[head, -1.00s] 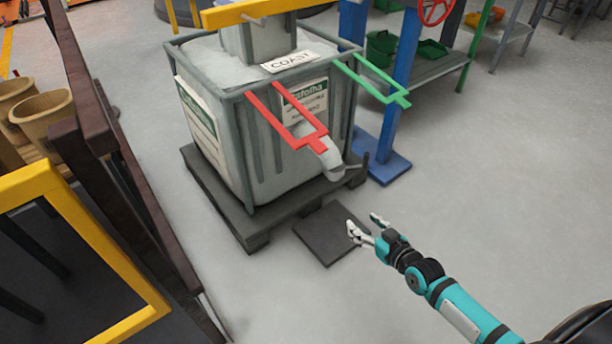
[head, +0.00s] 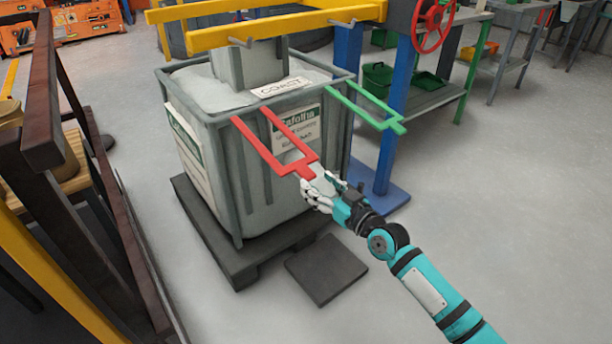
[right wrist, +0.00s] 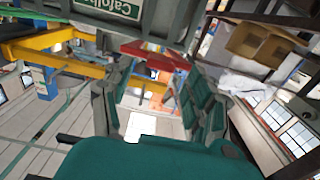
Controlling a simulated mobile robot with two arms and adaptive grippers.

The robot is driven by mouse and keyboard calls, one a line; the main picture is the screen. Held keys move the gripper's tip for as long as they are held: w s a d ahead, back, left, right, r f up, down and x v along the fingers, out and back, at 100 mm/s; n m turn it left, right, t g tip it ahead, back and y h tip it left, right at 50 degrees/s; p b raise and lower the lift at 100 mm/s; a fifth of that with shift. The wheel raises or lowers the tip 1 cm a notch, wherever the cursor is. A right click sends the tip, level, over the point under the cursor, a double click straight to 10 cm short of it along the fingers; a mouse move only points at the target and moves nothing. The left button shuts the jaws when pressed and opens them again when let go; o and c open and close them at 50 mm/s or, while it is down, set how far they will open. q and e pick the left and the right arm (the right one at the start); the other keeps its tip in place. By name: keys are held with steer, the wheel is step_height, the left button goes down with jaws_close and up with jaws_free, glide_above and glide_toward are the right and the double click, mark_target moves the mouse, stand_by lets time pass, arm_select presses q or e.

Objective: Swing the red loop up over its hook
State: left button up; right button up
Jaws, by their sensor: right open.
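The red loop (head: 273,160) sticks out and down from the near rim of the grey bin (head: 222,150), its crossbar and short tab at the outer end. My right gripper (head: 320,187) is open at that tab, just below and right of the crossbar; I cannot tell whether it touches. In the right wrist view the red loop (right wrist: 155,54) shows beyond the open fingers (right wrist: 155,105). Metal hooks, one at left (head: 240,42) and one at right (head: 342,23), hang from the yellow beam (head: 290,26) above the bin. My left gripper is out of view.
A green loop (head: 368,110) sticks out from the bin's right side. The bin, full of pale material, stands on a dark pallet (head: 232,262). A blue post (head: 391,110) with a red wheel (head: 433,24) stands behind. Brown rails (head: 75,190) are at left; floor at right is clear.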

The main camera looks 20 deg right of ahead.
mark_target(312, 179)
steer(key=b+x, duration=0.1)
steer(key=x, duration=0.4)
steer(key=shift+w+a, duration=0.1)
steer(key=shift+w, duration=0.3)
jaws_close()
